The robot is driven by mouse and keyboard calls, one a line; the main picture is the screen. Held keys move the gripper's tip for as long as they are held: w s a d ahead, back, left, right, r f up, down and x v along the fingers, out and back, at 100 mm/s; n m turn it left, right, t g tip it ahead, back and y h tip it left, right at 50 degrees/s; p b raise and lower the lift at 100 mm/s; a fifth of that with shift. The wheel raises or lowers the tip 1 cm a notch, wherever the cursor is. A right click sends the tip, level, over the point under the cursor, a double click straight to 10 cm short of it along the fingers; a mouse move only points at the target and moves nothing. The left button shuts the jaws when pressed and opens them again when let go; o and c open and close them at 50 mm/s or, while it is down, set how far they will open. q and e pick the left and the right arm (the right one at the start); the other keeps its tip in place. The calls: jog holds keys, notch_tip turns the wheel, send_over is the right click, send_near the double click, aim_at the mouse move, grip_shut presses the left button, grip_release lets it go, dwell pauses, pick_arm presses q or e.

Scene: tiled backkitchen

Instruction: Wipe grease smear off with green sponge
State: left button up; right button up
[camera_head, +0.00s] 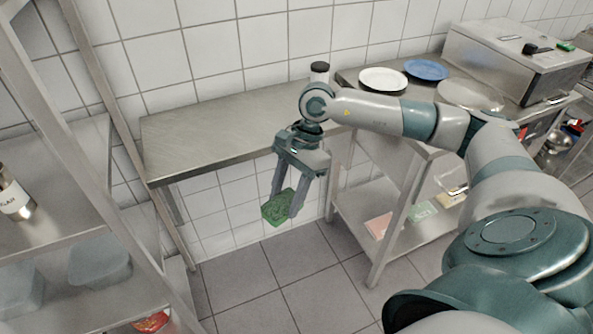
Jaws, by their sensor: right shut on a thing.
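My right gripper (285,203) is shut on the green sponge (279,207), which sits between its fingertips. It hangs in front of the metal wall table (200,138), over its front edge in the picture, with the tiled wall and floor behind the sponge. I cannot make out a grease smear on the visible part of the tabletop; my right arm and gripper cover some of it. My left gripper is not in the picture.
A jar with a black lid (320,72) stands at the table's back. A white plate (383,79) and a blue plate (426,70) lie on the counter to the right, beside a metal appliance (510,60). A metal shelf (75,190) stands at the left.

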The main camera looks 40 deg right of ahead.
jog(key=s+a+f+n+g+h, duration=0.2)
jog(key=s+a+f+n, duration=0.1)
jog(key=n, duration=0.5)
jog(key=s+a+f+n+g+h, duration=0.2)
jog(key=s+a+f+n, duration=0.1)
jog(key=a+f+n, duration=0.3)
jog(key=shift+s+a+n+h, duration=0.35)
jog(key=shift+a+n, duration=0.45)
jog(key=shift+n, duration=0.6)
jog(key=shift+a, duration=0.15)
